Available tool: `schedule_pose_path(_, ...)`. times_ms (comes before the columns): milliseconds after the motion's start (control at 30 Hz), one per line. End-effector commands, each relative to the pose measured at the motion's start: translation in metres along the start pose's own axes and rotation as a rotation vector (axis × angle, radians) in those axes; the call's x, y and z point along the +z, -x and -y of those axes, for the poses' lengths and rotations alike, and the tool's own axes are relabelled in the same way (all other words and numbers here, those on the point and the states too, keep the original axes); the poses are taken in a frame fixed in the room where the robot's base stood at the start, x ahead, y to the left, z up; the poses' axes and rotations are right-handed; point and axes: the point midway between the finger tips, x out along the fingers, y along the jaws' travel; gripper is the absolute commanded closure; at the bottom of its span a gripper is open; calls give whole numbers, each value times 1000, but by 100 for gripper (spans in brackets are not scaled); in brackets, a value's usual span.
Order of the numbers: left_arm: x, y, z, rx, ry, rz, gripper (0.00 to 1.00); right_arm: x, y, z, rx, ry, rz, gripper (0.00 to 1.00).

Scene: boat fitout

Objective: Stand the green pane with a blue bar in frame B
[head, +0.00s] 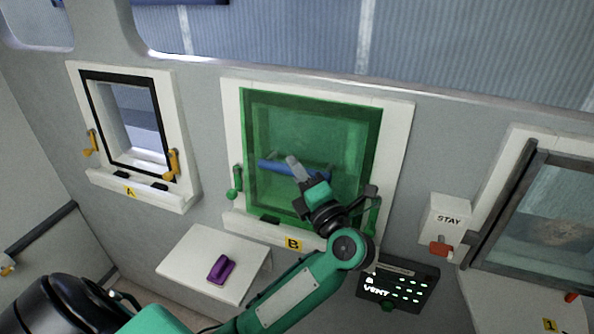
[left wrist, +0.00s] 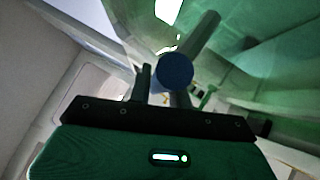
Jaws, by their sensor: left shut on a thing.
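The green see-through pane (head: 275,115) stands upright in the opening of frame B (head: 232,115), in the middle of the wall in the head view. Its blue bar (head: 273,167) runs across its middle. My left gripper (head: 298,172) is shut on the blue bar, which also shows end-on in the left wrist view (left wrist: 176,72). The pane's lower edge is close to the sill of frame B, marked by a yellow B label (head: 293,243). I cannot tell whether it is fully seated. Part of the pane's lower right is hidden by my arm. My right gripper is not in view.
Frame B has green latches at its left (head: 235,183) and right (head: 373,213) sides. Frame A (head: 185,120) with orange latches is at left. A purple object (head: 221,269) lies on a white shelf (head: 185,262) below. A VENT panel (head: 400,287) and a STAY box (head: 446,219) are at right.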

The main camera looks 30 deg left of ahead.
Motion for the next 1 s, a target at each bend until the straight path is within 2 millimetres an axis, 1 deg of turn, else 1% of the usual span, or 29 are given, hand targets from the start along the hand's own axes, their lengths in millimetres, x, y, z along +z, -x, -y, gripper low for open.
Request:
schedule_pose_path(200, 0, 0, -2, 3, 3, 0, 100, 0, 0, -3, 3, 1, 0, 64)
schedule_pose_path(233, 0, 0, -2, 3, 3, 0, 76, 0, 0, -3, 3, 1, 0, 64)
schedule_pose_path(333, 0, 0, -2, 3, 3, 0, 57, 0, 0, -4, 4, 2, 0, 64)
schedule_pose_path(367, 0, 0, -2, 3, 3, 0, 55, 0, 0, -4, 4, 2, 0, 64)
schedule_pose_path(533, 0, 0, -1, 1, 1, 0, 55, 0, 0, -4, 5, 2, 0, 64)
schedule_pose_path(567, 0, 0, 1, -3, -3, 0, 53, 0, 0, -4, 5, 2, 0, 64)
schedule_pose_path(600, 0, 0, 1, -3, -3, 0, 45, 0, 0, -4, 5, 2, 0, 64)
schedule_pose_path(667, 0, 0, 1, -2, -2, 0, 33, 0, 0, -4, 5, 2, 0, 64)
schedule_pose_path(700, 0, 0, 1, -2, -2, 0, 25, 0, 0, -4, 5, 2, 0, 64)
schedule_pose_path(833, 0, 0, 1, -1, -1, 0, 0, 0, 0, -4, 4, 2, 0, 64)
schedule_pose_path(1000, 0, 0, 0, -1, -1, 0, 0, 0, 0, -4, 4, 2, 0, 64)
